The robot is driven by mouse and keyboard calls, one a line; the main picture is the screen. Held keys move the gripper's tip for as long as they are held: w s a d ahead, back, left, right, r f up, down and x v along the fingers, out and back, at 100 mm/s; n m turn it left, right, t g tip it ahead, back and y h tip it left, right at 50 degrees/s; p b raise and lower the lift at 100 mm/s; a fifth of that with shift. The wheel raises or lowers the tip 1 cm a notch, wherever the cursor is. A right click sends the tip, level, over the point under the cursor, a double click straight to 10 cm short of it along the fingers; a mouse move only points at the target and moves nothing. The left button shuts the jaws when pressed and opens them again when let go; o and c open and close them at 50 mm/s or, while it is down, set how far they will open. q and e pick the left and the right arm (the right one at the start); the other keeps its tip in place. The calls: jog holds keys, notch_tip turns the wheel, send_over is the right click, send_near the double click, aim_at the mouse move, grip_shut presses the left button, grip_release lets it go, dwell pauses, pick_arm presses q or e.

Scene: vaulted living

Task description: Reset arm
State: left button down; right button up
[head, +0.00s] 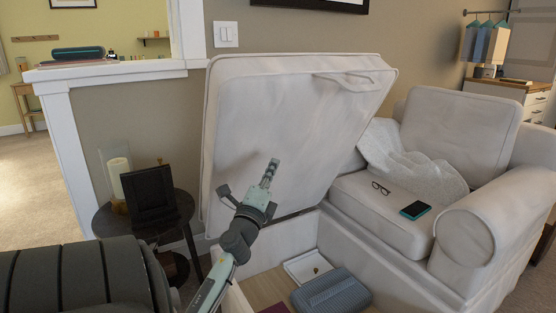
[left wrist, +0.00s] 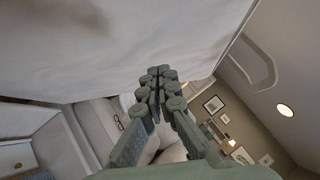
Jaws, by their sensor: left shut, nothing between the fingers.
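My left gripper (head: 271,170) is shut and empty. In the head view it points up in front of the pale underside of the raised seat lid (head: 285,125), over the open storage box of the sofa. I cannot tell whether it touches the lid. In the left wrist view the fingers of the left gripper (left wrist: 157,82) are pressed together with nothing between them, and the pale lid (left wrist: 110,45) fills the upper left. My right gripper is not in view.
The open box holds a blue-grey ribbed item (head: 332,293) and a white tray (head: 306,268). Glasses (head: 381,188) and a phone (head: 415,210) lie on the sofa seat beside a blanket (head: 405,160). A round dark side table (head: 107,224) with a candle (head: 119,175) and frame (head: 150,196) stands left.

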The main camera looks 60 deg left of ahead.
pick_arm(q)
jog(key=shift+v, duration=1.6)
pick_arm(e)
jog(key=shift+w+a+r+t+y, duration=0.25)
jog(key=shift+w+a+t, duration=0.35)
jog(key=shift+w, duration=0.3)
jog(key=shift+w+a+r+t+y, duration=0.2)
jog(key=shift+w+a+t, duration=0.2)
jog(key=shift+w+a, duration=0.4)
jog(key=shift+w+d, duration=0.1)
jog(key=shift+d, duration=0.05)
